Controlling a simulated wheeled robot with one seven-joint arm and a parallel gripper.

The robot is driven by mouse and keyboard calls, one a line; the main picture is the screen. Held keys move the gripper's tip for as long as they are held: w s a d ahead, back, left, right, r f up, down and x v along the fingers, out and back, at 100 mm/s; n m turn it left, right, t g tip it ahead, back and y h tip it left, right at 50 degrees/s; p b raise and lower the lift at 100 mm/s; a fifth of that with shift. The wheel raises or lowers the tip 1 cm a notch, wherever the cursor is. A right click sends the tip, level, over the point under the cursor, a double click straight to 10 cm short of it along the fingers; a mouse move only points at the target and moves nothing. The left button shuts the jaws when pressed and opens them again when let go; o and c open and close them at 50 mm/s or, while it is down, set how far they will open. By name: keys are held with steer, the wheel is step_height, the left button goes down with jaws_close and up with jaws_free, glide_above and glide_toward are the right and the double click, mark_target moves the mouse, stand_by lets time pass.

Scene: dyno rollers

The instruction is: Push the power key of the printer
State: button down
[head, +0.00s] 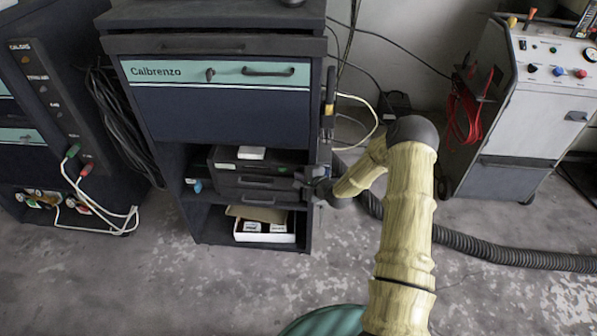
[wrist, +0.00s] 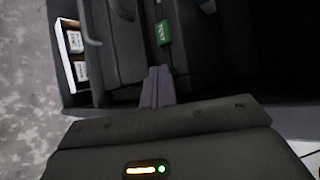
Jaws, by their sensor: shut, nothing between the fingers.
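The printer (head: 262,181) is a dark boxy unit on the middle shelf of the Calbrenzo cabinet, with a small white block on top. In the wrist view, its dark front (wrist: 126,40) appears sideways. A small green piece with pale lettering (wrist: 163,32), perhaps the power key, shows there. My gripper (head: 303,181) is at the printer's right end, by the cabinet's right side. Its fingers (wrist: 158,70) are shut and empty, pointing toward the green piece with a visible gap. I cannot tell contact with the printer. The green piece cannot be made out in the head view.
An open carton with small white boxes (head: 264,236) sits on the shelf below. The cabinet's right side panel (head: 318,110) stands close to my gripper. A thick black hose (head: 500,254) lies on the floor at right, near a wheeled cart (head: 525,135).

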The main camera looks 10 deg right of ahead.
steer(key=shift+w+a+r, duration=0.1)
steer(key=shift+w+r, duration=0.15)
steer(key=shift+r, duration=0.2)
steer(key=s+a+p, duration=0.1)
steer(key=s+p, duration=0.1)
steer(key=s, duration=0.4)
steer(key=shift+a+f, duration=0.3)
steer(key=shift+f, duration=0.1)
stand_by(2.0)
steer(key=s+m+b, duration=0.1)
steer(key=m+b, duration=0.3)
steer(key=m, duration=0.8)
steer(key=s+a+m+b, duration=0.1)
steer(key=m+b, duration=0.3)
steer(key=m, duration=0.8)
steer(key=s+m+b, duration=0.2)
steer(key=m+b, duration=0.2)
steer(key=m, duration=0.7)
steer(key=shift+a+m, duration=0.15)
steer(key=shift+m, duration=0.25)
